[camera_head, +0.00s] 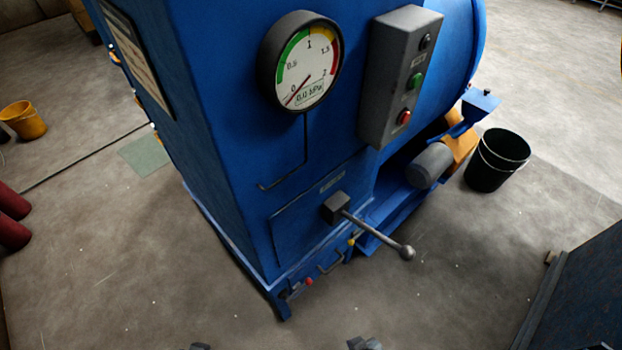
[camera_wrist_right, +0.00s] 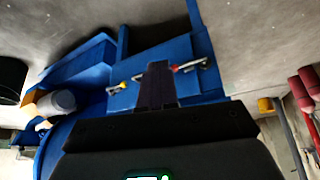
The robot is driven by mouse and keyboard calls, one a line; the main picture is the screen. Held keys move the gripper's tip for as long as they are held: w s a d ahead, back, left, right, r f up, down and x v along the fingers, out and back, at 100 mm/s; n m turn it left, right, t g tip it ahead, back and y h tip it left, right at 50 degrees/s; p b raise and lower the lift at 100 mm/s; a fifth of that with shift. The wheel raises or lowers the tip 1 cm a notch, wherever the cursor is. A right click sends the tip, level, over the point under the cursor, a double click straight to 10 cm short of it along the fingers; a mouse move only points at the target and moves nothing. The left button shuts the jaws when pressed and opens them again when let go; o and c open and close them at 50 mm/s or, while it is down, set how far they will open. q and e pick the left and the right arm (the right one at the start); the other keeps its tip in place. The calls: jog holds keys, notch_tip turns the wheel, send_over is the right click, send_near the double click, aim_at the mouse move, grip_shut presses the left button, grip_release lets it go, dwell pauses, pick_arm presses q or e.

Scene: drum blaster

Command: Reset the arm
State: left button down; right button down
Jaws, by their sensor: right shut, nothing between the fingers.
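My right gripper (camera_head: 365,343) shows only as a small grey tip at the bottom edge of the head view. In the right wrist view its dark fingers (camera_wrist_right: 157,88) are together with nothing between them. They overlap the blue machine in that picture, but I see no contact. Another small grey tip at the bottom edge of the head view appears to be my left gripper (camera_head: 200,346); its jaws cannot be made out. Both are apart from the blue machine (camera_head: 235,150) and its grey lever with a ball end (camera_head: 375,232).
The machine carries a round gauge (camera_head: 318,62) and a grey button box (camera_head: 402,75). A black bucket (camera_head: 497,160) stands at right, a yellow bucket (camera_head: 22,120) at far left. A dark blue block (camera_head: 580,300) is at lower right. The floor in front is clear.

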jog(key=s+d+r+m+g+h, duration=0.1)
jog(key=s+d+r+m, duration=0.1)
jog(key=d+r, duration=0.45)
jog(key=s+d+r+m+h, duration=0.15)
jog(key=d+r, duration=0.25)
jog(key=r, duration=0.6)
notch_tip(320, 180, up, 38)
jog(key=p, duration=3.8)
jog(key=shift+s+f+y, duration=0.25)
jog(key=shift+s+y, duration=0.2)
jog(key=shift+n, duration=0.25)
